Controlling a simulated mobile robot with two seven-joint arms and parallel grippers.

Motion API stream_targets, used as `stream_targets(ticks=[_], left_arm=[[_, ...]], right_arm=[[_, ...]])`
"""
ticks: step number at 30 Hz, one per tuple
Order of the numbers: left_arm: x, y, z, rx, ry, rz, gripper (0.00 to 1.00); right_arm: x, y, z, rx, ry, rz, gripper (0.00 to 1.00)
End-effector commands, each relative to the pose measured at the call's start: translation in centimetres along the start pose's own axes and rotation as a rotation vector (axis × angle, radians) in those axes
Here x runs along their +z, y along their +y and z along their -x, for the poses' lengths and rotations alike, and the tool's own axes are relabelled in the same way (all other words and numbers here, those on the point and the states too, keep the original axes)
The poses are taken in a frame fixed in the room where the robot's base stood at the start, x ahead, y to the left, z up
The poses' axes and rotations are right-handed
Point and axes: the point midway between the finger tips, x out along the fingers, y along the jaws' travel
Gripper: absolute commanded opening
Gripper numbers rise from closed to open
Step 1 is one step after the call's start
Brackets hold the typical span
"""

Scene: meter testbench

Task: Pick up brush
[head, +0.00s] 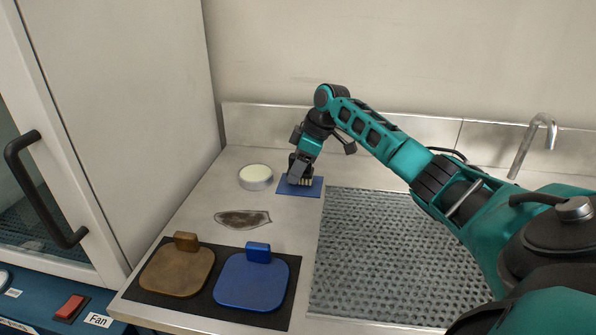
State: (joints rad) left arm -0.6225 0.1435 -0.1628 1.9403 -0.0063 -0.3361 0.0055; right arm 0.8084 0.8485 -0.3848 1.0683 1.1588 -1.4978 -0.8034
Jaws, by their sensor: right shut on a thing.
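The brush (306,181) is at the blue mat (286,189) near the back of the counter; only its pale bristles show clearly below my gripper. My right gripper (299,176) is shut on the brush, pointing down over the blue mat. The gripper hides most of the brush, and I cannot tell whether the bristles touch the mat. My left gripper is not in view.
A round tin with pale contents (256,177) stands just left of the blue mat. Brown (177,271) and blue (252,281) paddles lie on a black mat (283,310). A perforated drain panel (385,250) and faucet (533,143) are at right.

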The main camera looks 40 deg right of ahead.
Motion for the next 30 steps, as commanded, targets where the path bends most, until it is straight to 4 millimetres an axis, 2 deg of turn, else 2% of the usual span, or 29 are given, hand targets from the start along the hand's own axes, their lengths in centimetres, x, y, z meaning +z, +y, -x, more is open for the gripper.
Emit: stream_targets(ticks=[5,12,18,24,30], left_arm=[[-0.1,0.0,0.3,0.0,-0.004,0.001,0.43],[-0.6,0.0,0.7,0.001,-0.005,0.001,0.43],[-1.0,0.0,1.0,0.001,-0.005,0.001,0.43],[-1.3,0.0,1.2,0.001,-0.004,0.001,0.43],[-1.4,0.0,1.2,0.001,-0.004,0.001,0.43]], right_arm=[[-1.4,0.1,3.1,0.004,0.005,0.002,0.16],[-3.9,0.1,9.1,0.004,0.006,0.002,0.16],[-5.6,0.0,13.4,0.003,0.004,0.001,0.16],[-6.8,0.0,16.2,0.001,0.003,0.0,0.16],[-7.2,0.0,17.3,0.001,0.001,0.0,0.16]])
